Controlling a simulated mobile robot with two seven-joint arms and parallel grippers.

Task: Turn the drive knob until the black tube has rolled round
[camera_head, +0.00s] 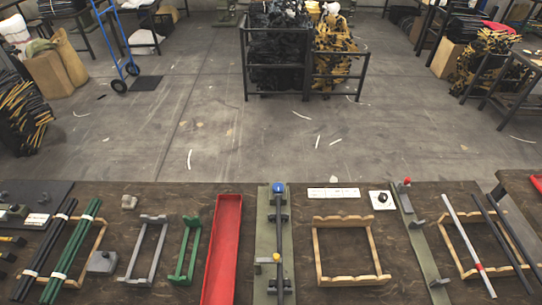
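A dark rod (280,225) lies lengthwise on black supports along a grey-green strip (264,210) in the middle of the table. A blue ball (278,187) is at its far end, and a small yellow piece (276,257) sits partway along. A black knob (382,198) sits on a white square plate right of the middle. Two long black tubes (496,235) lie at the far right. I cannot tell which knob is the drive knob or which tube is the task's tube. Neither gripper shows in the head view.
Green tubes (75,240) and black tubes (46,248) lie bundled at the left. A red tray (223,245), a wooden frame (317,262) and grey and green stands fill the table. A second strip (420,250) carries a red knob (407,181). Open floor lies beyond.

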